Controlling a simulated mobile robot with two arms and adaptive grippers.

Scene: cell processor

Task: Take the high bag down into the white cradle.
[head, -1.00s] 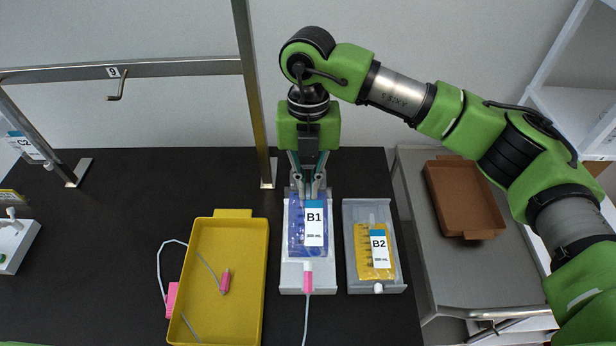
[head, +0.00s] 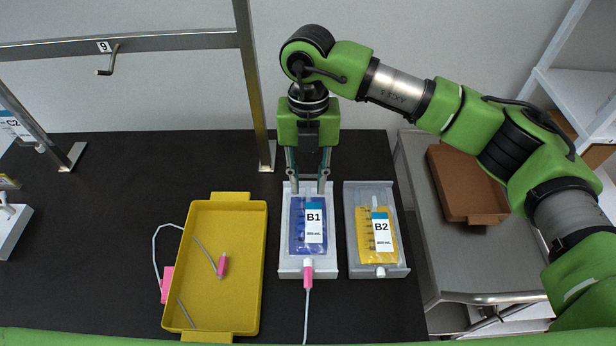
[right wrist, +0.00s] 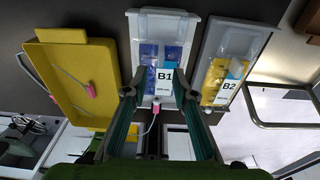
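The blue bag labelled B1 (head: 296,240) lies flat in the white cradle (head: 288,272). A pink connector (head: 308,278) with a thin tube hangs from its lower end. My right gripper (head: 307,188) is over the top end of the cradle, its two fingers apart with nothing between them. In the right wrist view, the fingers (right wrist: 160,92) are wide apart, and bag B1 (right wrist: 150,58) shows in the cradle beyond them. The hook (head: 108,66) on the metal rail, by label 9, is empty. My left gripper is not in view.
The yellow bag B2 (head: 365,245) lies in a grey cradle (head: 402,268) just to the right. A yellow tray (head: 197,270) with tube pieces stands to the left. A brown tray (head: 462,190) sits on a metal cart. A metal post (head: 256,110) rises close left of my right gripper.

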